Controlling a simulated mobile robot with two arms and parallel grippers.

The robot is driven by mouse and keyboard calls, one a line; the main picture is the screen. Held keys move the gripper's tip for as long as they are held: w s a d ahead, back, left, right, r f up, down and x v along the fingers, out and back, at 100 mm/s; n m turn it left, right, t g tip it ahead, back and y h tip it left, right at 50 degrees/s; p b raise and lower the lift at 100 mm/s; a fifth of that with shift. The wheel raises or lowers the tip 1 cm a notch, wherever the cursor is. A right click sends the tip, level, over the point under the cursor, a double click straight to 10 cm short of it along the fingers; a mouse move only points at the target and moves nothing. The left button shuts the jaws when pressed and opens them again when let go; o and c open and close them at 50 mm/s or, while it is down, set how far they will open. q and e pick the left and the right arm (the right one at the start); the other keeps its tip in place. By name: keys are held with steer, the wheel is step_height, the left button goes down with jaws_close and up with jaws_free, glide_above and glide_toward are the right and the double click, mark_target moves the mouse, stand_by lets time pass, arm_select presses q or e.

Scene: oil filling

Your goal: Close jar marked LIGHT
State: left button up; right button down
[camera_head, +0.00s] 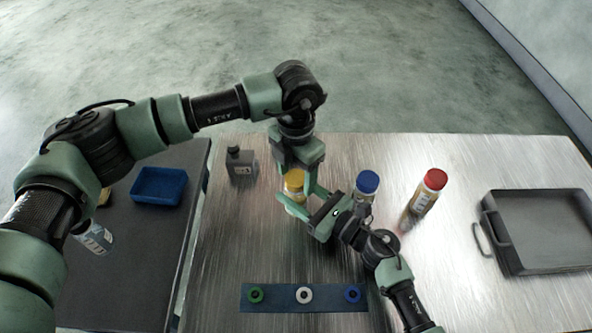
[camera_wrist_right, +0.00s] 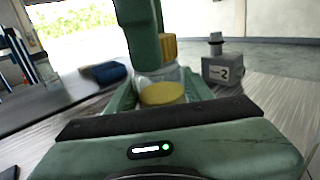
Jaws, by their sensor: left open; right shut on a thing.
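A clear jar with a yellow cap (camera_head: 294,180) stands on the metal table; its marking cannot be read. My right gripper (camera_head: 308,203) is shut on the jar's body from the front. In the right wrist view, the jar (camera_wrist_right: 190,86) sits between the fingers, with a round yellow patch facing the camera and the yellow cap (camera_wrist_right: 169,48) above. My left gripper (camera_head: 296,165) is open and points down at the cap from above. One of its fingers covers part of the cap in the wrist view, so contact cannot be told.
A blue-capped jar (camera_head: 366,184) and a red-capped bottle (camera_head: 424,197) stand to the right. A grey canister (camera_head: 240,163) is at the left. A blue strip (camera_head: 328,297) with coloured rings lies in front. A grey tray (camera_head: 485,206) is far right; a blue bin (camera_head: 158,201) sits on the dark side table.

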arm_select(q)
jaws_close()
steer(key=shift+o, duration=0.7)
jaws_free()
step_height(320, 180, up, 12)
arm_select(e)
steer(key=c, duration=0.5)
jaws_free()
